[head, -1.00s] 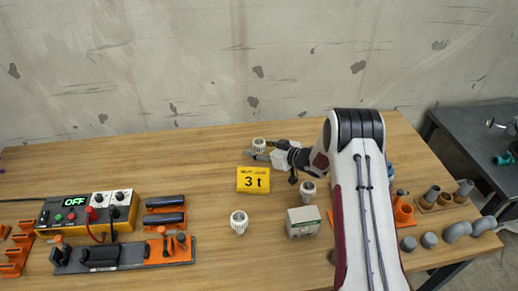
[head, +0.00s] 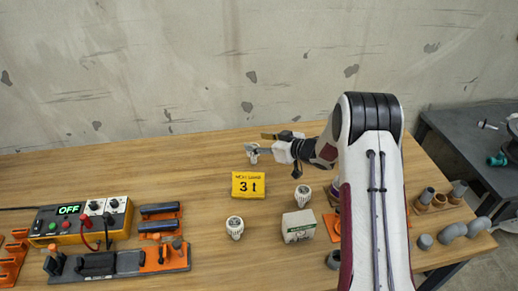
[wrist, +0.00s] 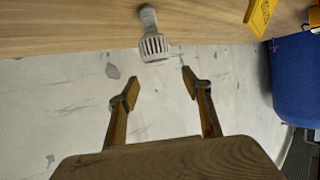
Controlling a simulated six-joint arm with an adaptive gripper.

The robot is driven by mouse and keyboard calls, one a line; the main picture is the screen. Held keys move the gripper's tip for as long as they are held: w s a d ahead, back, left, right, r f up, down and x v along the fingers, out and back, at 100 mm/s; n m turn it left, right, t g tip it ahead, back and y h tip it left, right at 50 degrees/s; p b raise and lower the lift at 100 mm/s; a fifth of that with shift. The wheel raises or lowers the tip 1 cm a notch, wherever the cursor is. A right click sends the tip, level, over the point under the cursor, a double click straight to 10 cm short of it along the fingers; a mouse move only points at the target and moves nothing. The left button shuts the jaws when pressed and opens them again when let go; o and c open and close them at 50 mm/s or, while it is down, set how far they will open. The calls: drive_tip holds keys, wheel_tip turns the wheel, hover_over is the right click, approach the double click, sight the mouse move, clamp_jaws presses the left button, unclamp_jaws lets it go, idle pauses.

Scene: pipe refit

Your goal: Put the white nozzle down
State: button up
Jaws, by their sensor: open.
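A white nozzle (head: 252,153) stands on the wooden table near its back edge. In the wrist view the nozzle (wrist: 154,45) shows a slotted end and lies beyond the fingertips. My gripper (head: 266,143) is just right of it, its fingers pointing left. In the wrist view my gripper (wrist: 160,77) is open with nothing between the fingers, and a gap shows between it and the nozzle. Two similar white nozzles stand nearer the front, one beside the box (head: 303,195) and one farther left (head: 235,228).
A yellow sign (head: 248,185) marked 3t stands in front of the nozzle. A pale box (head: 299,226) is near my arm. A control unit (head: 80,222) reading OFF is at left. Grey pipe pieces (head: 452,233) are at right. The table left of the nozzle is clear.

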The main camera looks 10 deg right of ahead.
drive_tip(key=shift+r, duration=0.65)
idle(0.3)
drive_tip(key=s+d+r+m+t+h, duration=0.1)
drive_tip(key=s+d+r+h, duration=0.15)
drive_tip(key=r, duration=0.55)
drive_tip(key=s+d+r+m+h, duration=0.1)
drive_tip(key=d+r+m+h, duration=0.1)
drive_tip(key=d+r+h, duration=0.35)
drive_tip(key=s+d+r+m+h, duration=0.1)
drive_tip(key=s+d+r+m, duration=0.1)
drive_tip(key=s+r, duration=0.75)
drive_tip(key=s+a+f+m+g, duration=0.1)
drive_tip(key=s+a+g, duration=0.2)
drive_tip(key=s, duration=1.5)
drive_tip(key=s+a+f+m+g, duration=0.1)
drive_tip(key=s+a+f+g, duration=0.1)
drive_tip(key=s, duration=1.7)
drive_tip(key=shift+s+a+g+y, duration=0.25)
drive_tip(key=shift+a+g+y, duration=0.15)
drive_tip(key=shift+a+g, duration=0.35)
